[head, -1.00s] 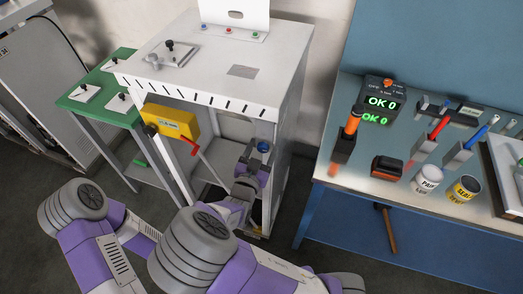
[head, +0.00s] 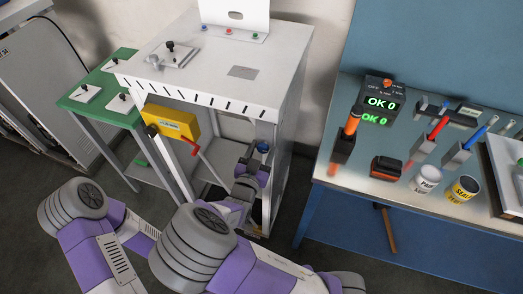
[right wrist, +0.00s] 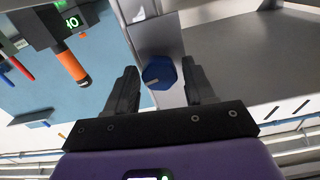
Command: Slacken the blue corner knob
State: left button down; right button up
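The blue corner knob (head: 264,147) is on the front right corner post of the white dispenser frame (head: 291,110). In the right wrist view the blue knob (right wrist: 158,72) is faceted, with a pale mark near its lower edge. My right gripper (head: 256,163) is at the knob. In the right wrist view its two fingers (right wrist: 160,78) are apart, one on each side of the knob. A gap shows on the right side; whether the left finger touches I cannot tell. My left gripper is not in view.
A yellow box (head: 171,122) with a red lever (head: 195,147) is on the frame's front left. A green side table (head: 78,103) stands left. The blue workbench (head: 345,185) at right holds an orange-handled tool (head: 351,125), a lit display (head: 380,103) and cans.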

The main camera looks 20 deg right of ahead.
jog(key=shift+o, duration=0.7)
jog(key=v, duration=0.7)
jog(key=shift+s+a+p, duration=0.2)
jog(key=shift+s+p, duration=0.05)
jog(key=shift+p, duration=0.05)
jog(key=s+d+f+n+g+y, duration=0.1)
jog(key=d+f+n+g+y, duration=0.15)
jog(key=f, duration=0.65)
jog(key=d+f+n+g+y, duration=0.15)
jog(key=f+g, duration=0.25)
jog(key=f, duration=0.5)
jog(key=s+a+f+n+g+y, duration=0.1)
jog(key=s+a+f+g+y, duration=0.2)
jog(key=s+f+g+y, duration=0.5)
jog(key=s+f+y, duration=0.2)
jog(key=s, duration=0.3)
jog(key=shift+s+a, duration=0.25)
jog(key=shift+s, duration=0.05)
